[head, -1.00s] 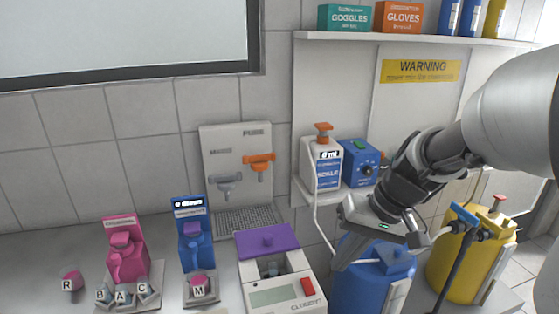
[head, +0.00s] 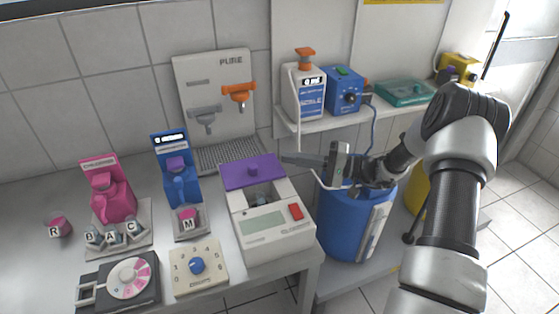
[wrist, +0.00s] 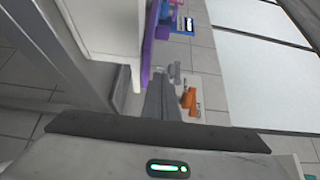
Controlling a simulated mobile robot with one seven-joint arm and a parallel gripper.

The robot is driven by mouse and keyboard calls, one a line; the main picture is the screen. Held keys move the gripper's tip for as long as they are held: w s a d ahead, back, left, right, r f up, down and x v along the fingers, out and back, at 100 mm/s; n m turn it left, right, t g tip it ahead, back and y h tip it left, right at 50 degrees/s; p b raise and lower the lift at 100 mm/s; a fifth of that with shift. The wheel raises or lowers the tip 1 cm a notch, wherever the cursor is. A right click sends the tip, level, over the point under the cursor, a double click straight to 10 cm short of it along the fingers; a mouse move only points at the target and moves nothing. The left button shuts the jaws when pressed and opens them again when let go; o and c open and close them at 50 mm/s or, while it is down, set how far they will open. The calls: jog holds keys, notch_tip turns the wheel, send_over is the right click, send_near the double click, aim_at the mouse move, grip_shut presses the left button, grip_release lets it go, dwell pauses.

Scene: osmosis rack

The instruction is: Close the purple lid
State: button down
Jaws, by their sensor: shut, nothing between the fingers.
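An open well with grey parts inside shows in front of the lid. In the wrist view, the lid (wrist: 151,45) shows as a thin purple edge. My gripper (head: 285,159) is shut and empty. It reaches in from the right, with its tips close to the lid's rear right corner. I cannot tell whether the tips touch the lid.
A wall dispenser with an orange tap (head: 239,94) stands behind the device. A shelf with a scale bottle (head: 303,92) and a blue box (head: 343,91) is behind my gripper. A blue barrel (head: 345,222) stands below my arm. Pink and blue stations sit left of the device.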

aim_at(265, 169)
jog(key=x, duration=0.9)
jog(key=shift+s, duration=0.1)
jog(key=s, duration=0.1)
jog(key=s+p, duration=0.1)
jog(key=shift+s+d, duration=0.25)
jog(key=shift+s, duration=0.75)
jog(key=shift+s+f, duration=0.1)
jog(key=s, duration=0.2)
jog(key=s+d, duration=0.1)
jog(key=s, duration=0.2)
jog(key=s+d+b, duration=0.1)
jog(key=s, duration=0.1)
jog(key=shift+s+d, duration=0.1)
jog(key=shift+s, duration=0.25)
